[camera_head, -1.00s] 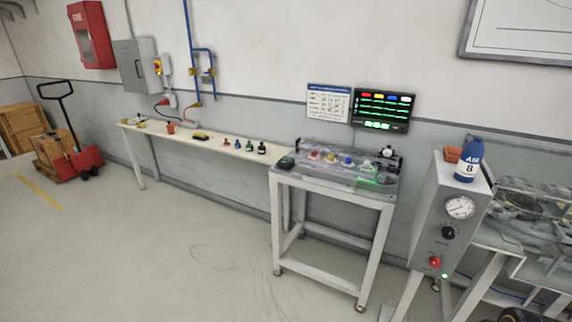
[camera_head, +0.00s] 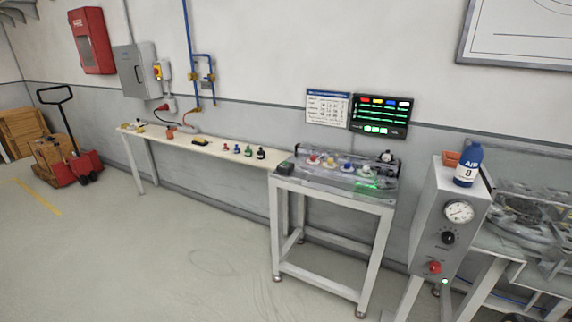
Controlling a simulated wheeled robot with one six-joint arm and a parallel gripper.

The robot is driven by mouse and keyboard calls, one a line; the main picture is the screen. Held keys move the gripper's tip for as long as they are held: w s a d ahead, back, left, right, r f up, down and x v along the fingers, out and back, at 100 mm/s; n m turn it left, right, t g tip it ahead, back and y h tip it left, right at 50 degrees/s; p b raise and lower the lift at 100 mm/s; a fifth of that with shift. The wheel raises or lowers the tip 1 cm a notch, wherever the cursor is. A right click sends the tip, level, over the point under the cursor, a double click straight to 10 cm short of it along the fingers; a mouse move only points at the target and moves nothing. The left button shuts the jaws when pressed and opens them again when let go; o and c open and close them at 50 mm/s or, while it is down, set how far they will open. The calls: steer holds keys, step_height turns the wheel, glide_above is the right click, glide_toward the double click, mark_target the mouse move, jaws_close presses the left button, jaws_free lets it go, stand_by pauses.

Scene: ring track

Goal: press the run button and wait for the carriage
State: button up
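A grey control box (camera_head: 431,213) stands at the right with a dial gauge (camera_head: 459,212), a black knob (camera_head: 448,237) and a red round button (camera_head: 435,268) on its front. A small bright round spot (camera_head: 445,281), a lamp or button, sits below the red button. I cannot read which of these is the run button. The ring track (camera_head: 535,210) shows partly at the right edge on a pale table, under a clear cover. I cannot make out the carriage on it. My gripper is not in view.
A white-framed table (camera_head: 333,194) with a clear tray of coloured items stands in the middle. A long bench (camera_head: 181,142) runs left. The floor in front (camera_head: 160,250) is clear.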

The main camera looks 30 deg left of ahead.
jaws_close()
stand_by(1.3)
